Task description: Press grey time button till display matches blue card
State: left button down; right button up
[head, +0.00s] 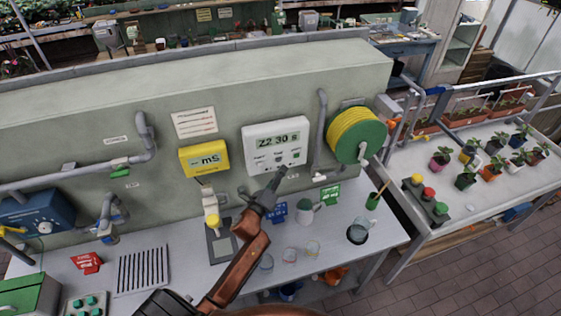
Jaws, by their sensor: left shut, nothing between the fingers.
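The white control box (274,146) hangs on the grey-green wall, and its display (279,138) reads "Z2 30 s". A row of small buttons sits below the display; the middle one (278,158) looks grey. The blue card (279,212) stands on the bench below the box, partly behind my gripper; its writing is too small to read. My left gripper (281,173) is shut and empty, its tip pointing up at the box's lower edge, just below the middle button. I cannot tell whether it touches the box. My right gripper is not in view.
A yellow meter (205,159) hangs left of the box, and a green hose reel (362,137) to the right. A grey pipe (319,130) runs down beside the box.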

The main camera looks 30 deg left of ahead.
pick_arm(q)
jog(key=shift+s+d, duration=1.05)
jog(key=shift+d, duration=0.15)
